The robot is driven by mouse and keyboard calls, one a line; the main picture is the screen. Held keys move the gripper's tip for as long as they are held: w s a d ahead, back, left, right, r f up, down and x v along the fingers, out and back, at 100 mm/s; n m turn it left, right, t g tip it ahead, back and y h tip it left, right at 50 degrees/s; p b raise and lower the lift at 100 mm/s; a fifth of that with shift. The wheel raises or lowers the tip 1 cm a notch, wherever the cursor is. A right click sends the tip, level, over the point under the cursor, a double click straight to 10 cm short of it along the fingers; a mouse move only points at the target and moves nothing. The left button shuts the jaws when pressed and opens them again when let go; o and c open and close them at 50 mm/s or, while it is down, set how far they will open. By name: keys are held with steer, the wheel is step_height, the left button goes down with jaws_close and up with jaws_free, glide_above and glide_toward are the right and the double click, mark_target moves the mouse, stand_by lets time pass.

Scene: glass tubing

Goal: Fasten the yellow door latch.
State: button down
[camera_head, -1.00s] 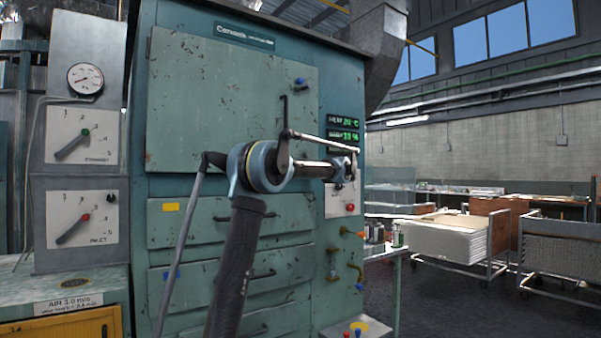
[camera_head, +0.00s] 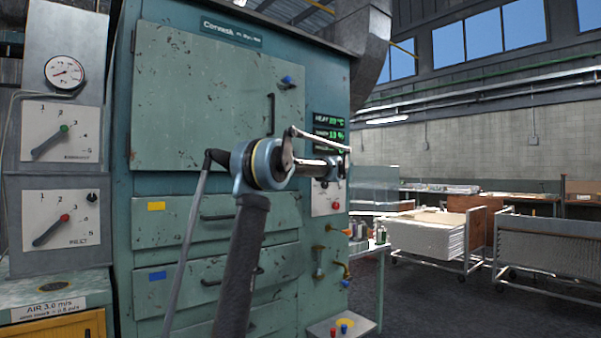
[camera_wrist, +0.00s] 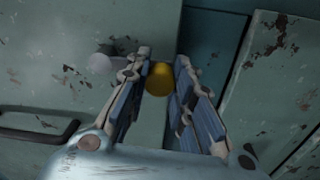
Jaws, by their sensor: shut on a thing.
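In the wrist view a round yellow knob (camera_wrist: 160,79), which I take for the yellow door latch, sits between the fingertips of my gripper (camera_wrist: 160,75). The fingers are shut on it from both sides. Green metal of the cabinet lies behind it. The yellow knob does not show there. I cannot tell from these views whether the latch is fastened.
A pale round knob (camera_wrist: 100,63) is left of the fingers in the wrist view. Carts (camera_head: 430,235) stand on open floor at right.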

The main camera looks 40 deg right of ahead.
steer(key=shift+f, duration=0.1)
steer(key=c, duration=1.3)
jaws_free()
steer(key=shift+w, duration=0.1)
steer(key=shift+c, duration=0.2)
steer(key=s, duration=1.2)
steer(key=shift+d+f, duration=0.3)
steer(key=shift+d, duration=0.15)
